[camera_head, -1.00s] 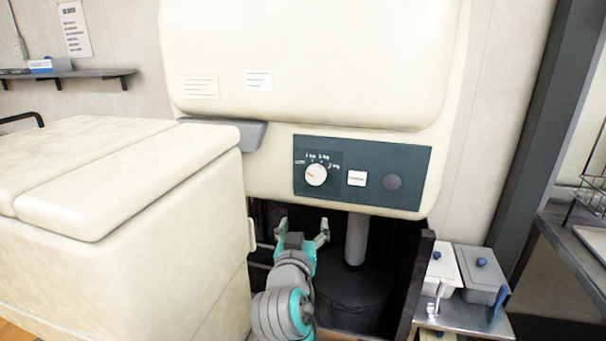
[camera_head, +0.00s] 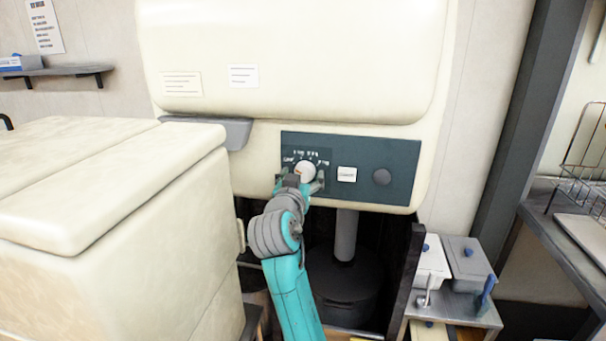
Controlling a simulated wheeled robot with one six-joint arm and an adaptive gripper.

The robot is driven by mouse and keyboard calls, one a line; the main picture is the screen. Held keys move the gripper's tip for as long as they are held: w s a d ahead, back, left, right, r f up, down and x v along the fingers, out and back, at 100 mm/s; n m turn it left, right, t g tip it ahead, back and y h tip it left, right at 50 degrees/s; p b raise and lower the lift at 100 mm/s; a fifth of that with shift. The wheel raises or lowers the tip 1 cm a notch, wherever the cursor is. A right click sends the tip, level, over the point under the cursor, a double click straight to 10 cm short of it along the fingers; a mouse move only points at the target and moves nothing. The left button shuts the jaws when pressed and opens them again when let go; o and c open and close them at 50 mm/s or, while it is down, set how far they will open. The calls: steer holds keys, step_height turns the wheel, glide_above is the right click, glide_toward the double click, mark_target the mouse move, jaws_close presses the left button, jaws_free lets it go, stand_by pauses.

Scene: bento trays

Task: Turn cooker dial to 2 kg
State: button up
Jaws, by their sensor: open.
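The cooker (camera_head: 290,60) is a large cream machine with a dark green control panel (camera_head: 400,158) low on its front. The white round dial (camera_head: 306,169) is at the panel's left, with small kg marks above it. My gripper (camera_head: 302,183) is raised in front of the panel, its fingers open at the lower left and lower right of the dial. The gripper hides the lower part of the dial. I cannot tell whether the fingers touch it, nor which mark its pointer faces.
A cream chest (camera_head: 110,240) stands close on the left. A black pot (camera_head: 347,287) sits below the panel, and lidded containers (camera_head: 470,260) stand at the lower right.

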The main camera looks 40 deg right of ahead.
steer(key=shift+x, duration=0.85)
steer(key=c, duration=1.1)
steer(key=shift+c, duration=0.2)
